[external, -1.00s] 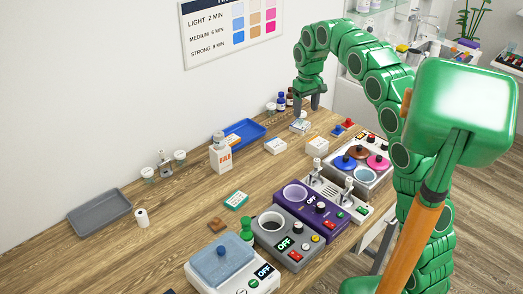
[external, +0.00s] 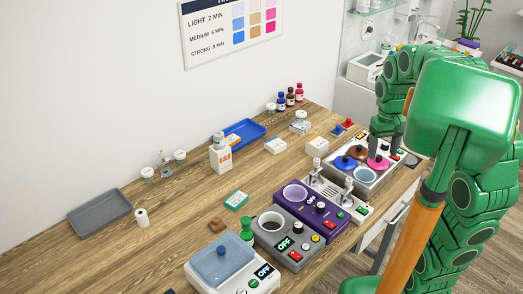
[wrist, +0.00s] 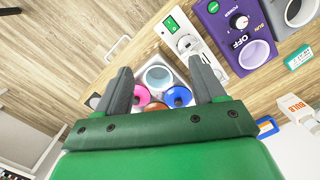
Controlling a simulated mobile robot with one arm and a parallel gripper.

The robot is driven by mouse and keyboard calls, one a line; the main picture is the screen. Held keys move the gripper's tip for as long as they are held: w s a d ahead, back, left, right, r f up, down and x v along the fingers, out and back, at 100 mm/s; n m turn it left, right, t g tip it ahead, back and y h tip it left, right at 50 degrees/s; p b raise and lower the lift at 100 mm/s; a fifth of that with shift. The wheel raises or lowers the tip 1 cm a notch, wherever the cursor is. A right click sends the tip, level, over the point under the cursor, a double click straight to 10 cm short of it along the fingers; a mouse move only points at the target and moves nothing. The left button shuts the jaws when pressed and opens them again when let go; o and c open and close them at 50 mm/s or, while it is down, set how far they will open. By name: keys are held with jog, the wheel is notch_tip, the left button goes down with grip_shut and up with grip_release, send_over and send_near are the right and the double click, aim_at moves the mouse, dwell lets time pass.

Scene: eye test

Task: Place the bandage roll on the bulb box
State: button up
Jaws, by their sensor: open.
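A small white roll (external: 142,218), which looks like the bandage roll, stands on the wooden table beside the grey tray at the left in the external view. The white bulb box (external: 223,162) with orange lettering stands upright near the blue tray; its lettering also shows in the wrist view (wrist: 296,105). A white shape shows at the box's top; I cannot tell whether it rests on the box or stands behind it. My gripper (wrist: 161,66) is open and empty above the warmer with coloured lids, far right of the roll and box.
The warmer (external: 386,173) with coloured lids lies under my gripper. Purple (external: 300,213) and grey (external: 270,243) devices line the front edge. A grey tray (external: 101,203), a blue tray (external: 256,129) and jars stand along the wall. Bare wood lies between the roll and the bulb box.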

jog(key=s+d+f+m, duration=0.1)
jog(key=s+d+f, duration=0.2)
jog(key=s, duration=0.6)
jog(key=s+d+f+m, duration=0.1)
jog(key=s+d+f, duration=0.2)
jog(key=s, duration=0.6)
jog(key=shift+s+d+f+m+g, duration=0.25)
jog(key=shift+d+f+m+g, duration=0.05)
jog(key=shift+d+f+g, duration=0.15)
